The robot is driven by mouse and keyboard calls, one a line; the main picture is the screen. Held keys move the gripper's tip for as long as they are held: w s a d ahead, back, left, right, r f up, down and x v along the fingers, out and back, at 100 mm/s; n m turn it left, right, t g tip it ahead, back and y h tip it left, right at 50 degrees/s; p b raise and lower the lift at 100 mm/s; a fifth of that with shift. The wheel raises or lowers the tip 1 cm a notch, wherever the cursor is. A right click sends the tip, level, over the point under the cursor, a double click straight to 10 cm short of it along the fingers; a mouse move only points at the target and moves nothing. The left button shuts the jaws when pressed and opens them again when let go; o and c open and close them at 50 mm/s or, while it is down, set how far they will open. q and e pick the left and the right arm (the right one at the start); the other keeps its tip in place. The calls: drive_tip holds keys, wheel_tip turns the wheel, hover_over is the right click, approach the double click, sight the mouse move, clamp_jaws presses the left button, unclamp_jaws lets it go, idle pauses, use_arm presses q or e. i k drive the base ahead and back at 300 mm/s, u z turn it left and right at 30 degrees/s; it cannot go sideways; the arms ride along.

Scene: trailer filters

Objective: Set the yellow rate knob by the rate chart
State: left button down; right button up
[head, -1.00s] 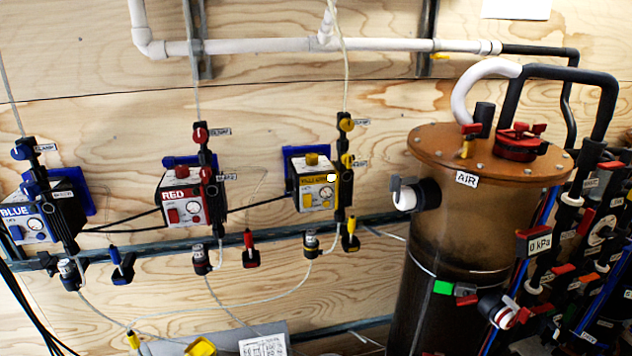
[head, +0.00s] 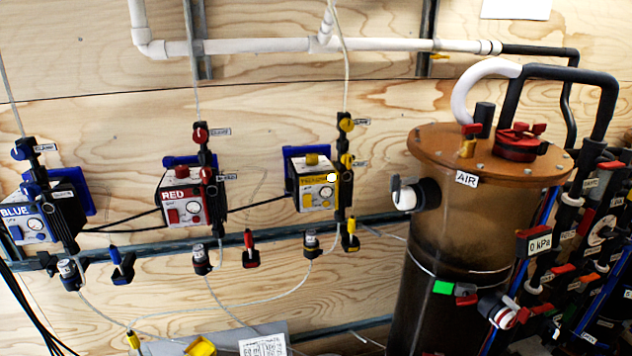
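The yellow unit (head: 312,184) is a white and yellow box on the plywood wall, at the middle of the head view. Its front carries a yellow label, a dial and a yellow square part. A yellow knob (head: 312,159) sits on its top. Two more yellow knobs sit on the black upright beside it, an upper one (head: 346,125) and a lower one (head: 347,160). I cannot tell which is the rate knob. A white printed sheet (head: 263,345) at the bottom may be the rate chart; its text is unreadable. Neither gripper is in view.
Similar red (head: 185,196) and blue (head: 38,216) units hang to the left. A brown-lidded tank (head: 490,155) stands at the right, beside crowded valves and pipes. A grey rail (head: 280,235) and loose thin tubes run below the units.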

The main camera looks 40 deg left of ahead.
sight(312, 159)
drive_tip(key=u, duration=1.35)
